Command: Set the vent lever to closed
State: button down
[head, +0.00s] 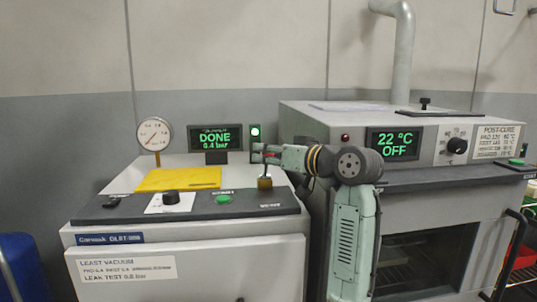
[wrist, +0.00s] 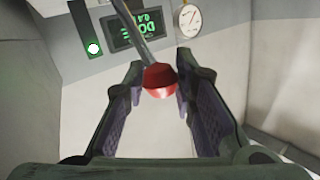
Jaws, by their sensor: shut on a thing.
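The lever has a grey rod and a red ball knob (wrist: 160,80). In the head view its brass-coloured base (head: 265,183) stands at the right end of the dark control strip, and its short visible rod looks roughly upright. My gripper (head: 263,154) reaches in from the right over the base and hides most of the knob. In the wrist view my gripper (wrist: 160,84) has its two fingers on either side of the red knob, shut on it. The lettering by the lever is too small to read, so I cannot tell its open and closed marks.
A display (head: 215,138) behind reads DONE 0.4 bar, beside a lit green lamp (head: 255,132) and a round gauge (head: 155,135). A yellow pad (head: 178,179), a black knob (head: 171,197) and a green button (head: 223,199) lie left of the lever. An oven (head: 300,122) stands at right.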

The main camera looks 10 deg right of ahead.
jog(key=shift+a+r, duration=0.1)
jog(key=c, duration=1.3)
grip_release()
jog(key=shift+s+d, duration=0.3)
jog(key=shift+d, duration=0.1)
jog(key=v, duration=1.1)
jog(key=shift+s, duration=0.1)
